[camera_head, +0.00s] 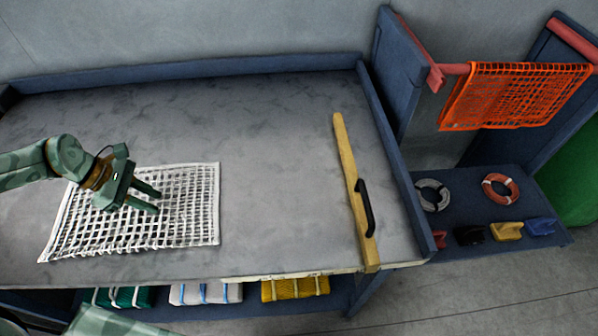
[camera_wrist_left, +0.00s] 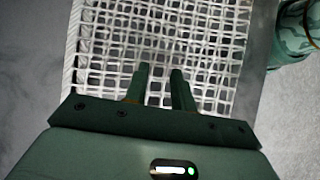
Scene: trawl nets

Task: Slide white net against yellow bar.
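The white net (camera_head: 190,225) lies flat on the left half of the grey table. The yellow bar (camera_head: 347,160) lies on the table's right side, running front to back, with a black handle (camera_head: 367,208). Clear table separates the net from the bar. My left gripper (camera_head: 158,202) is over the middle of the net, its fingers pointing right. In the left wrist view, its two fingers (camera_wrist_left: 160,70) are apart, with net (camera_wrist_left: 205,50) showing between and beyond them. It holds nothing; whether the fingertips touch the net I cannot tell. My right gripper is not in view.
The table (camera_head: 275,170) has a raised blue rim (camera_head: 200,69) at the back and right. An orange net (camera_head: 520,95) hangs on a red rail at right, above a low shelf with rope coils (camera_head: 500,188). Folded bundles (camera_head: 295,287) sit under the table's front edge.

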